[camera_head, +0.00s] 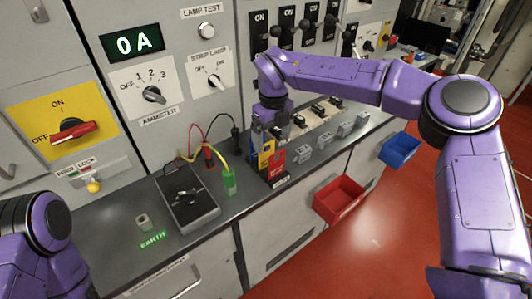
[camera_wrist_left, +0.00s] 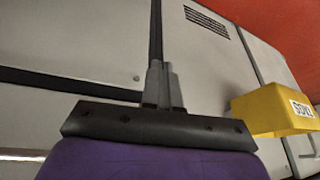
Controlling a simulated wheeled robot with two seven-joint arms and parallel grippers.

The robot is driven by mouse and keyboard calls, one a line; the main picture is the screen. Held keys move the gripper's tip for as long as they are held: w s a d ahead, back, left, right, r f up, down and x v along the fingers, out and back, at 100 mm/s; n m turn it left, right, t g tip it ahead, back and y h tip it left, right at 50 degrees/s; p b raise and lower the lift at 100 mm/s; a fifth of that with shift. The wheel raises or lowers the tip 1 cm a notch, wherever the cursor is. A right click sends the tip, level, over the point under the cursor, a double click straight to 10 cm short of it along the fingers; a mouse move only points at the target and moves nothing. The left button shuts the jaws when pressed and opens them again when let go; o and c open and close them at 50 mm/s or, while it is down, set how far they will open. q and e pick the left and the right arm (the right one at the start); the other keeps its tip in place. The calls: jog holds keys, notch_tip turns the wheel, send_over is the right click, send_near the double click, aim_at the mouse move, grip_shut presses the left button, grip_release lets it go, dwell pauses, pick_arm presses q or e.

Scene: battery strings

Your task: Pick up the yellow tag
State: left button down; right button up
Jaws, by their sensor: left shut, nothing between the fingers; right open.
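A small yellow piece that looks like the yellow tag (camera_head: 265,148) stands upright on the counter in the head view, with a red tag-like piece (camera_head: 275,162) beside it. My right gripper (camera_head: 272,132) points down just above and behind them. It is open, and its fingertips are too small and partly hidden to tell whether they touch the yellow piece. My left gripper (camera_wrist_left: 162,85) is shut and empty in the left wrist view.
A yellow bin (camera_wrist_left: 268,112) with a white label is right of my left gripper in the wrist view. A black meter box (camera_head: 187,200) with cables lies on the counter. A red bin (camera_head: 339,196) and blue bin (camera_head: 399,147) hang on the cabinet front. Grey switches line the counter.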

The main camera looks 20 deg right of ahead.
aim_at(266, 153)
jog(key=f, duration=0.2)
jog(key=a+f+p, duration=0.1)
jog(key=f, duration=0.1)
jog(key=f+p, duration=0.1)
jog(key=f, duration=0.1)
jog(key=shift+w+a+f, duration=0.15)
jog(key=shift+w+a, duration=0.15)
jog(key=shift+a, duration=0.05)
jog(key=shift+s+d+f, duration=0.1)
jog(key=shift+d+f, duration=0.05)
jog(key=shift+f, duration=0.2)
jog(key=c, duration=1.1)
